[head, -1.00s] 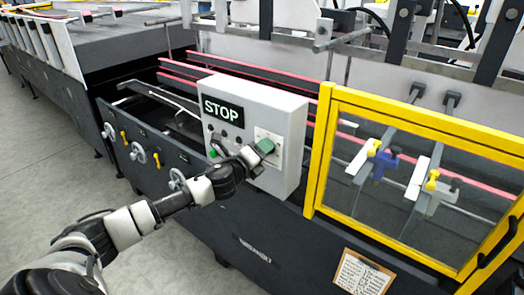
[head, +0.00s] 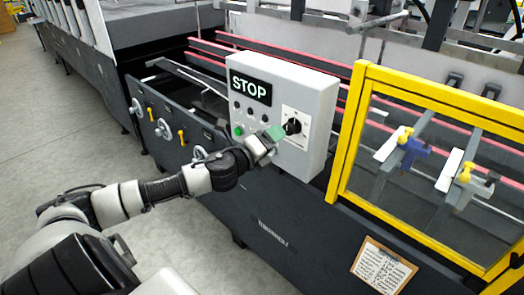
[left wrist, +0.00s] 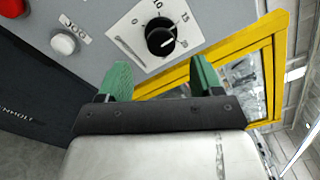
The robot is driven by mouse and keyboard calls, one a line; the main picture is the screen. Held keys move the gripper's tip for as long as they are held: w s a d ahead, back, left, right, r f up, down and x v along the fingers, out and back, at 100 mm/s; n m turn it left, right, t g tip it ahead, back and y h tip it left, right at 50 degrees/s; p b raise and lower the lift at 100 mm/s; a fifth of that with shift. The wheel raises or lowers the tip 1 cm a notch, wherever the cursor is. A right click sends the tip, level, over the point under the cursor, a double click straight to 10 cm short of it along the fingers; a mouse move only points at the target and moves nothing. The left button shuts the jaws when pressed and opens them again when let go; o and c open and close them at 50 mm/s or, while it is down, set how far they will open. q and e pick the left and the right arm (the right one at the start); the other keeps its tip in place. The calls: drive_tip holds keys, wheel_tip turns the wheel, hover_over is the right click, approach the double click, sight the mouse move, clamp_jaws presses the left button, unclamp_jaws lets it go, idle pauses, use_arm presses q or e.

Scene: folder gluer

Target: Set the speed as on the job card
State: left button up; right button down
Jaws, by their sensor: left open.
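The speed dial is a black knob (head: 292,126) on a white scale plate at the right of the grey control box (head: 318,100). In the left wrist view the knob (left wrist: 160,41) has a white pointer line, with 10 and 15 legible on the scale (left wrist: 128,38). My left gripper (head: 274,133) is open, its green fingers just left of the knob in the head view. In the left wrist view the gripper (left wrist: 160,78) is empty, with the knob beyond the gap and apart from the fingers. The job card (head: 383,266) is a clipboard at lower right; its writing is too small to read.
The box carries a STOP display (head: 251,87) and a green button (head: 238,130). The left wrist view shows a white button (left wrist: 63,43) labelled JOG and a red button (left wrist: 11,7). A yellow-framed guard (head: 350,135) stands right of the box.

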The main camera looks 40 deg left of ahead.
use_arm(q)
drive_tip(key=shift+s+a+b, duration=0.1)
drive_tip(key=shift+s+b, duration=0.4)
drive_tip(key=shift+s, duration=1.35)
drive_tip(key=s+a+f+n+g+y, duration=0.2)
drive_tip(key=a+f+n, duration=0.15)
drive_tip(key=f, duration=0.75)
drive_tip(key=s+a+f+n+g+y, duration=0.1)
drive_tip(key=s+a+f+n+g, duration=0.2)
drive_tip(key=f, duration=0.7)
drive_tip(key=s+a+f+n+g+y, duration=0.25)
drive_tip(key=f+n, duration=0.25)
drive_tip(key=f, duration=0.6)
drive_tip(key=s+d+f+n+g+h, duration=0.1)
drive_tip(key=s+d+f+n+g, duration=0.3)
drive_tip(key=s+f, duration=0.65)
drive_tip(key=s+d+f+n+g+h, duration=0.1)
drive_tip(key=s+d+f+n+g, duration=0.15)
drive_tip(key=s+d+f, duration=0.75)
drive_tip(key=s+d+f+n+g+h, duration=0.1)
drive_tip(key=s+d+f+n, duration=0.1)
drive_tip(key=s+d+f, duration=0.3)
drive_tip(key=s+d+f+n+g+h, duration=0.1)
drive_tip(key=s+d+f, duration=0.4)
drive_tip(key=s, duration=0.5)
drive_tip(key=shift+f+n+g, duration=0.25)
drive_tip(key=shift+n+g, duration=0.25)
drive_tip(key=shift+n, duration=0.2)
